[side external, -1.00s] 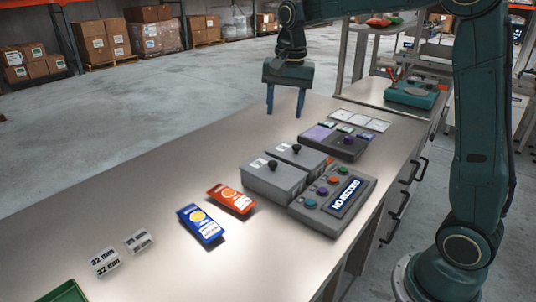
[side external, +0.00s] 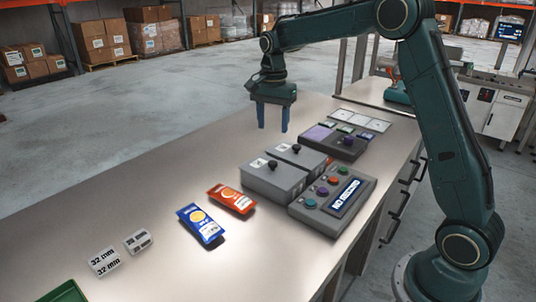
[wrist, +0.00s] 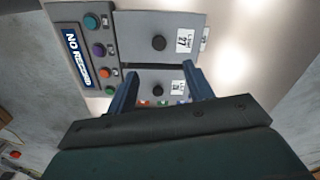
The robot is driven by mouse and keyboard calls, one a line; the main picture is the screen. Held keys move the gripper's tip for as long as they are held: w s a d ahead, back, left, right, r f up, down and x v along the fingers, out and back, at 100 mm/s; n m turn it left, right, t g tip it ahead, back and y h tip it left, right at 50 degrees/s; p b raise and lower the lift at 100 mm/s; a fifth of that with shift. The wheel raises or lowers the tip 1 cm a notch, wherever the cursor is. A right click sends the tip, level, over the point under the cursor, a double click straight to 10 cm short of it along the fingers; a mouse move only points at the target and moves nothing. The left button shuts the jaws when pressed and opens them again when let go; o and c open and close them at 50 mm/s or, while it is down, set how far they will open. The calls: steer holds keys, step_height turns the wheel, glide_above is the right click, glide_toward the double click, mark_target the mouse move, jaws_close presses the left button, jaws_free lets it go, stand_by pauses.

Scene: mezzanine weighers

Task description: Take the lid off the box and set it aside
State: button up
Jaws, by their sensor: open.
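Two grey boxes with flat lids and black knobs sit side by side on the bench: a nearer box (side external: 275,184) and a farther box (side external: 305,162). In the wrist view the larger upper lid (wrist: 135,35) has a label with 27, and a smaller lid (wrist: 143,80) lies below it. My gripper (side external: 273,129) is open and empty, above the bench and apart from both boxes. In the wrist view the gripper (wrist: 160,70) has its blue fingers on either side of the smaller lid's knob in the picture, with no contact visible.
A panel (side external: 328,207) with coloured buttons and a NO RECORD display stands against the boxes. A dark console (side external: 333,142) lies behind them. Red (side external: 231,199) and blue (side external: 201,224) packets and white 32 mm blocks (side external: 104,261) lie leftward.

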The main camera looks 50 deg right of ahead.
glide_above(273, 161)
step_height(273, 161, down, 7)
steer(key=shift+a+r, duration=0.15)
steer(key=shift+s+f, duration=0.1)
steer(key=shift+f, duration=2.5)
steer(key=c, duration=1.1)
